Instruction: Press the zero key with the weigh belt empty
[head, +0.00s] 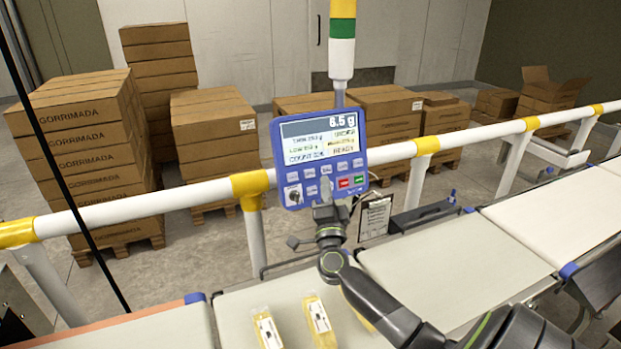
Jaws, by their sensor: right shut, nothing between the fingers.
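The blue control panel (318,158) stands on a post by the guard rail. Its screen (320,138) shows a weight that looks like 6.5 g or 8.5 g, with smaller text below. Under it are small grey-blue keys, a red key (344,183) and a green key (360,180). My right gripper (325,188) is shut and empty, its tips in front of the lower keys. Contact with a key cannot be told, and it hides some labels. Yellow packs (267,329) lie on a pale belt section (235,320); the section to its right (455,275) looks bare. My left gripper is out of view.
A white rail (150,203) with yellow joints runs behind the belts. A clipboard (375,218) hangs right of the panel. A stack light (342,40) rises above it. Stacked cartons (85,150) stand on pallets beyond the rail. Another belt section (560,215) lies farther right.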

